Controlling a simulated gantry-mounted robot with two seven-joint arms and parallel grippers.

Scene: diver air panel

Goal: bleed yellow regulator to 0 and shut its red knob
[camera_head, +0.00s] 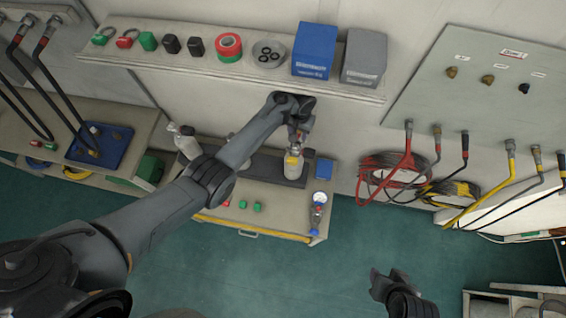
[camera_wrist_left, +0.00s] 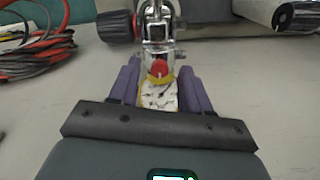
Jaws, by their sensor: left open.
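In the left wrist view a chrome regulator (camera_wrist_left: 157,32) has a red knob (camera_wrist_left: 160,70) at its near end. A worn yellow-and-white part (camera_wrist_left: 159,96) lies just below the knob. My left gripper (camera_wrist_left: 160,88) is open, with one purple finger on each side of this part; I cannot tell whether they touch it. In the head view my left gripper (camera_head: 296,143) is at the regulator, whose pale and yellow part (camera_head: 293,163) shows above the bench. No gauge reading is visible on it. My right gripper (camera_head: 386,282) is open and empty over the floor.
A gauge assembly with a blue knob (camera_head: 317,208) is at the bench's front right corner. A shelf (camera_head: 200,62) above the bench holds fittings, tape rolls and two boxes. Coiled hoses (camera_head: 395,172) hang below a wall panel (camera_head: 490,90) on the right. Green floor (camera_head: 340,270) is open.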

